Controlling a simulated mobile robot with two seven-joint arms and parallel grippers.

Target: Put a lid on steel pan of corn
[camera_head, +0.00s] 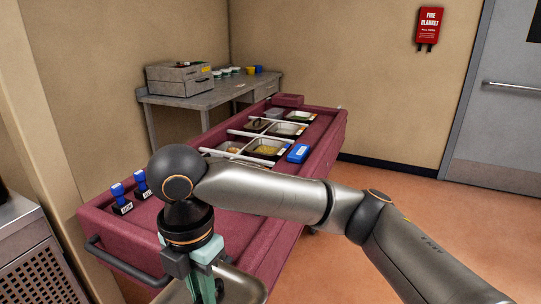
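The steel pan of corn (267,149) sits in the red cart (101,224), with yellow corn showing and its top uncovered. My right arm comes in from the right and crosses in front of the cart. My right gripper (206,289) points down at the bottom of the view, well in front of the corn pan. A smooth steel piece (243,286), which looks like a lid, is at its fingers and seems held by them. The bottom edge cuts off its lower part and the fingertips. My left gripper is not in view.
Other pans (286,130) stand beside the corn pan between pale bars. A blue box (298,153) lies right of it. Two blue-handled stamps (121,198) stand at the cart's near left. A grey side table (208,93) is behind. Open floor (400,200) lies to the right.

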